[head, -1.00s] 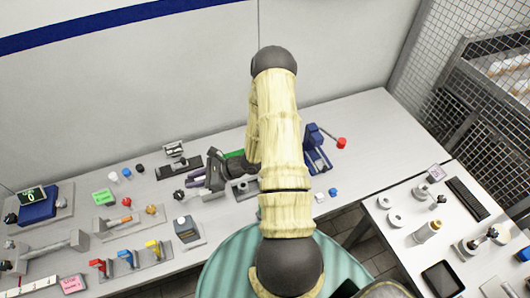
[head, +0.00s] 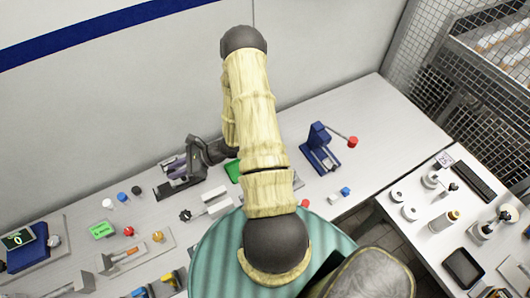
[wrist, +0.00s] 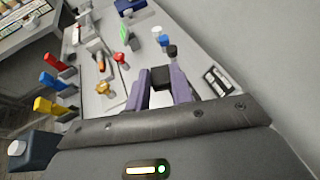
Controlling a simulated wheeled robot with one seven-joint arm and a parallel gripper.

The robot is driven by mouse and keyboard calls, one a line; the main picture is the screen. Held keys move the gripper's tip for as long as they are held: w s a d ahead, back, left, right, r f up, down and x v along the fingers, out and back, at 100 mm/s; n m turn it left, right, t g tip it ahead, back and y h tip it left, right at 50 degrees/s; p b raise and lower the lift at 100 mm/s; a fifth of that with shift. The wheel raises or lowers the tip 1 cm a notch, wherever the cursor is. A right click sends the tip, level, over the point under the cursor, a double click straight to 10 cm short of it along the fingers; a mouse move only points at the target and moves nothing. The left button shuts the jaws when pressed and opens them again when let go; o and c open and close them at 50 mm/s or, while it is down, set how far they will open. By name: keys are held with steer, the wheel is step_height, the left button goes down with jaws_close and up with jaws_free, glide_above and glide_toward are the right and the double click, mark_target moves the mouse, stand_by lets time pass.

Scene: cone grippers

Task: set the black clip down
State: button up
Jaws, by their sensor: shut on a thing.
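My gripper (wrist: 160,90) is shut on the black clip (wrist: 162,77), which sits between the two purple fingertips in the wrist view. In the head view my gripper (head: 174,165) hangs over the back part of the long grey bench, at its dark holder strip (head: 166,191). The clip cannot be made out in the head view. The frames do not show clearly whether it touches the bench. A light plate with a dark slot (wrist: 217,82) lies right of the fingers in the wrist view.
White, blue and black caps (head: 122,197) stand left of my gripper, near a green card (head: 102,229). Red, blue and yellow levers (wrist: 50,82) show in the wrist view. A blue press with a red knob (head: 320,150) stands to the right. The wall rises close behind the bench.

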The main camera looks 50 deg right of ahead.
steer(key=s+f+n+g+b, duration=0.2)
steer(key=s+f+n+g, duration=0.1)
steer(key=s+n+g, duration=0.6)
steer(key=s+f+n+g+b, duration=0.25)
steer(key=s+n+g, duration=0.4)
steer(key=s, duration=0.45)
steer(key=s+d+n+g+h+b, duration=0.1)
steer(key=d+n+h, duration=0.3)
steer(key=d+h, duration=0.1)
steer(key=s+d+f+n+g+h+b, duration=0.1)
steer(key=d+n+g+h+b, duration=0.1)
steer(key=d+n+h, duration=0.3)
steer(key=s+d+n+g+h+b, duration=0.1)
steer(key=d+n+h, duration=0.4)
steer(key=d, duration=0.5)
steer(key=shift+d+f+g+h+b, duration=0.15)
steer(key=shift+d+g+h+b, duration=0.15)
steer(key=shift+h+b, duration=0.2)
steer(key=w+d+r+n+t+h+b, duration=0.2)
steer(key=w+d+n+t+h, duration=0.5)
steer(key=w+d+n, duration=0.3)
steer(key=w+t, duration=0.1)
steer(key=w, duration=0.2)
steer(key=shift+r+h+b, duration=0.3)
steer(key=shift+b, duration=0.05)
